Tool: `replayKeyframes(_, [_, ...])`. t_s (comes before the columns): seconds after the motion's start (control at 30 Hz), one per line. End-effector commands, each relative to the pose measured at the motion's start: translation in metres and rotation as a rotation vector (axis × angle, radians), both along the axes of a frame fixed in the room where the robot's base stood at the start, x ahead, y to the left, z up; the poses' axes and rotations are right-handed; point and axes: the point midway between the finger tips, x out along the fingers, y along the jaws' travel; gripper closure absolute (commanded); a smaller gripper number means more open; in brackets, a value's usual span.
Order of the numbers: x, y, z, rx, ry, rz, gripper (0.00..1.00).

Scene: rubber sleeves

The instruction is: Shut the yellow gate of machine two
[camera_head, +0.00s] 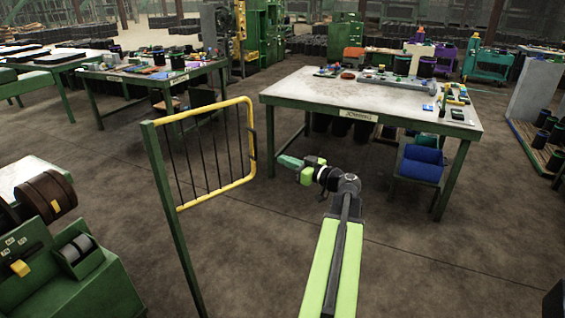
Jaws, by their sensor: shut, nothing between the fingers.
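The yellow gate (218,193) is a tubular frame with thin dark upright bars. It hangs on a tall green post (172,215) and extends from it to the right and away from me. Its far upright stands free over the floor, left of the white-topped table. My gripper (281,160) is shut and empty, a little right of the gate's free end, with a visible gap between them. A green machine (70,260) with dark rollers stands at the lower left; I cannot read a number on it.
The table (300,85) labelled "JOINING" stands just beyond my gripper, with containers beneath it. A chair-like stand with blue rolls (422,163) is at its right front. Another green table (105,75) is behind the gate. The floor (440,260) at the lower right is mostly clear.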

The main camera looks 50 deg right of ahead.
Motion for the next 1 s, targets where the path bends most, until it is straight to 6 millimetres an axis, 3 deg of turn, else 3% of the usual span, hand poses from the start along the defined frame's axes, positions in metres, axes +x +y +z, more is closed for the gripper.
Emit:
replayKeyframes(0.2, [0.049,-0.003,-0.001,0.0,0.0,0.0,1.0])
replayKeyframes(0.43, [0.09,-0.002,-0.001,0.0,0.0,-0.002,1.0])
replayKeyframes(0.6, [0.102,-0.002,-0.001,0.0,0.0,-0.003,1.0])
replayKeyframes(0.9, [0.103,-0.002,-0.001,0.0,0.0,-0.004,1.0])
replayKeyframes(0.93, [0.101,0.016,-0.001,0.0,0.0,-0.003,1.0])
replayKeyframes(1.0, [0.104,0.004,-0.001,0.0,0.0,-0.003,1.0])
